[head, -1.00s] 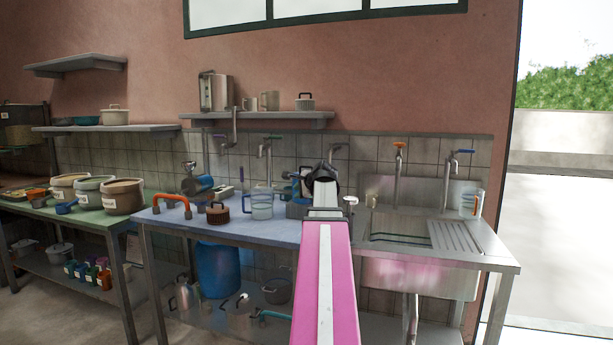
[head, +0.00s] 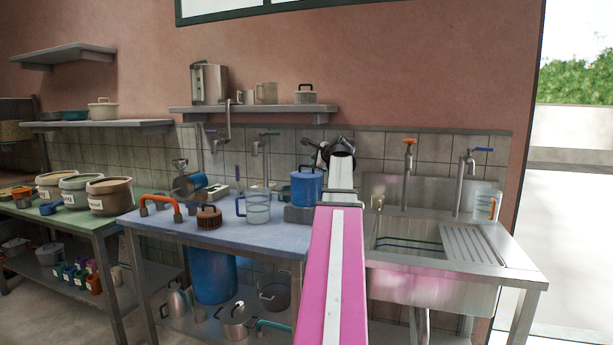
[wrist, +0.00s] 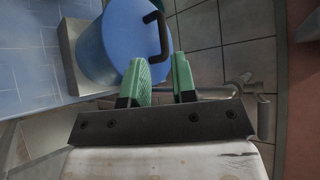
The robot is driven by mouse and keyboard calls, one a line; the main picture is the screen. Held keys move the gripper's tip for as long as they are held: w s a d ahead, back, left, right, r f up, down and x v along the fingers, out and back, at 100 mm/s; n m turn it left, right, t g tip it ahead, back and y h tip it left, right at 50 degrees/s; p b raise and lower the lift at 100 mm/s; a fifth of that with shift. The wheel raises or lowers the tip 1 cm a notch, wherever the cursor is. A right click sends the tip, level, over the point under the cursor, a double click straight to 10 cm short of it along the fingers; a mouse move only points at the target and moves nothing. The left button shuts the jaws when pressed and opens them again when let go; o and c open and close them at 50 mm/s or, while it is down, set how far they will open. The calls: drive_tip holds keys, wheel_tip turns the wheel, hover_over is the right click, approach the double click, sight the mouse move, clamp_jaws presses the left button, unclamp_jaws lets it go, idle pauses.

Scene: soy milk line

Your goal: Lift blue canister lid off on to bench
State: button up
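The blue canister (head: 306,190) stands upright on a low grey block on the blue bench (head: 270,236). Its blue lid (head: 298,173) is on it, with a black loop handle (head: 306,168) on top. In the wrist view the lid (wrist: 112,45) is seen from above, with the handle (wrist: 163,35) at its right side. My gripper (wrist: 160,62) is open and empty, its green fingers apart. The fingers are near the lid's lower right edge, with the handle beyond their tips. In the head view my arm hides the fingers, just right of the canister.
A clear jug (head: 257,209), a brown brush (head: 208,217) and an orange-handled object (head: 161,205) stand left on the bench. A metal sink (head: 410,240) with taps is on the right. A shelf (head: 250,110) hangs above. The bench's front strip is clear.

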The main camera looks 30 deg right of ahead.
sight(307, 174)
drive_tip(key=x, duration=0.7)
drive_tip(key=shift+w+d, duration=0.2)
drive_tip(key=shift+w, duration=0.1)
drive_tip(key=shift+c, duration=0.3)
clamp_jaws()
